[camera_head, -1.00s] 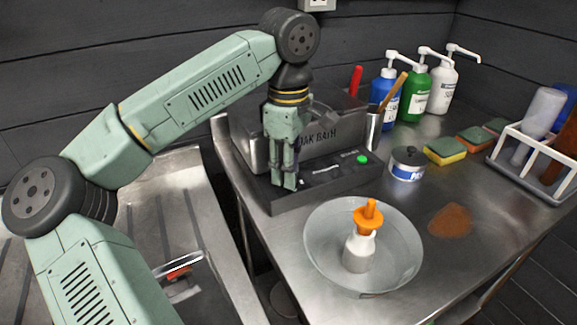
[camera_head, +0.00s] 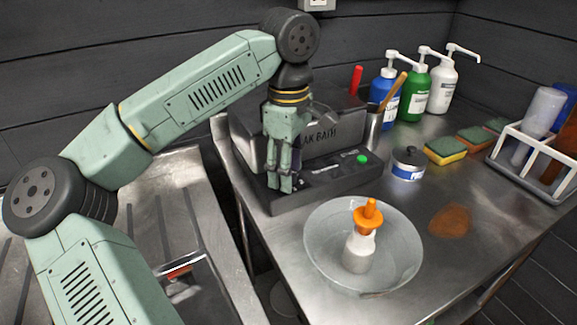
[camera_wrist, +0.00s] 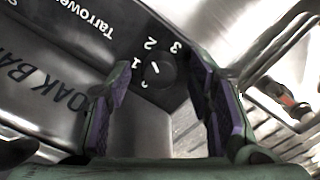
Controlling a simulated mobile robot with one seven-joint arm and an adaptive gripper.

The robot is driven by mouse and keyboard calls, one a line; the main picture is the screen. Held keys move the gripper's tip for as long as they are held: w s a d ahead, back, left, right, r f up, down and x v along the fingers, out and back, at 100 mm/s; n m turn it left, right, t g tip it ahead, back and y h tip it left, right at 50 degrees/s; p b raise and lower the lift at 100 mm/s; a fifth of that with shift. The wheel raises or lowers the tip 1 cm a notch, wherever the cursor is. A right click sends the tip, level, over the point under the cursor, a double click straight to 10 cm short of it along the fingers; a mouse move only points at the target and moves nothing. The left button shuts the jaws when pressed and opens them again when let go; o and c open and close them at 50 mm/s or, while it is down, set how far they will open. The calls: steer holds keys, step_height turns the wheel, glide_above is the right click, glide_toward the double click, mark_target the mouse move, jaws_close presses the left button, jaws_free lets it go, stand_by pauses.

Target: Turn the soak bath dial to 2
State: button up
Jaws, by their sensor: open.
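The soak bath (camera_head: 325,140) is a grey metal box with a dark control panel (camera_head: 330,178) along its front. In the wrist view its black round dial (camera_wrist: 158,70) has a white pointer line and the marks 1, 2 and 3 around it. The pointer lies between marks; I cannot tell its exact setting. My gripper (camera_head: 284,188) points down over the left part of the panel. In the wrist view its purple-padded fingers (camera_wrist: 165,105) are apart, one on each side of the dial's line, with nothing between them. In the head view my gripper hides the dial.
A green button (camera_head: 362,159) sits on the panel's right part. A labelled tin (camera_head: 408,164), sponges (camera_head: 445,151) and pump bottles (camera_head: 416,92) stand to the right. A sink (camera_head: 160,215) lies left.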

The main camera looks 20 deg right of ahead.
step_height(320, 180, up, 12)
stand_by(0.6)
